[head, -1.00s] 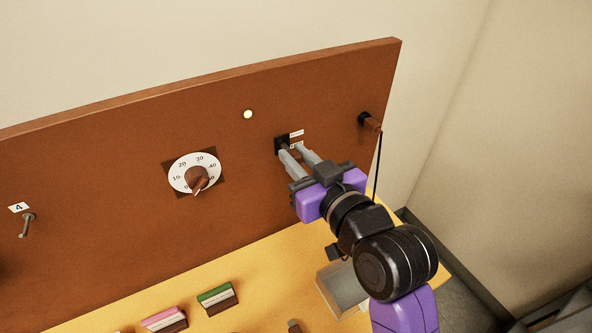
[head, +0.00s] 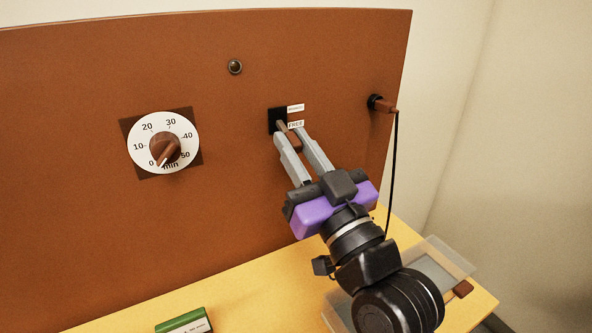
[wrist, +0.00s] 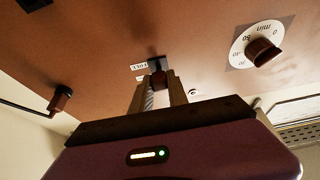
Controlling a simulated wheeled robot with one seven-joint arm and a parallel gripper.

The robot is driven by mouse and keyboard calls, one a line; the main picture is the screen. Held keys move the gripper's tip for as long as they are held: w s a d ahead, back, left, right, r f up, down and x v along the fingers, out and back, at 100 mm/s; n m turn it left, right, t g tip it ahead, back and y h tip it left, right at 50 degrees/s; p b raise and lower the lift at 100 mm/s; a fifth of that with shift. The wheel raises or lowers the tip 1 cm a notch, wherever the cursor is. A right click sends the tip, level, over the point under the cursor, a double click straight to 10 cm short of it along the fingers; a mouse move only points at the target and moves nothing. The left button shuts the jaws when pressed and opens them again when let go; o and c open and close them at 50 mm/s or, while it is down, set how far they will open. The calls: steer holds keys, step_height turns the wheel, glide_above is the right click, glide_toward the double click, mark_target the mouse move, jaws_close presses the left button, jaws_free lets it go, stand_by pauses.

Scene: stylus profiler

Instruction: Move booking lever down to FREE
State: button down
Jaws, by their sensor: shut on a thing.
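The booking lever (head: 293,141) is a brown-tipped handle on a black plate (head: 275,115) in the brown panel. Two white labels sit beside the plate, and the lower one (head: 296,124) reads FREE. The lever's handle is at the height of the FREE label or just below it. My gripper (head: 294,141) is shut on the lever, one grey finger on each side of it. In the wrist view the brown handle (wrist: 158,83) shows between the fingers. The fingers hide part of the lever.
A dial (head: 163,143) marked in minutes is to the left. A small round lamp (head: 235,67) above is dark. A brown plug with a black cord (head: 384,104) is to the right. A clear tray (head: 447,257) and a green block (head: 184,322) are on the yellow table.

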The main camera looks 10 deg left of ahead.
steer(key=shift+w+a+f+t+y+b, duration=0.1)
steer(key=shift+f+t+y+b, duration=0.3)
steer(key=shift+b, duration=1.2)
steer(key=c, duration=1.3)
jaws_free()
steer(key=b+v, duration=0.1)
steer(key=v, duration=0.7)
steer(key=shift+b, duration=0.4)
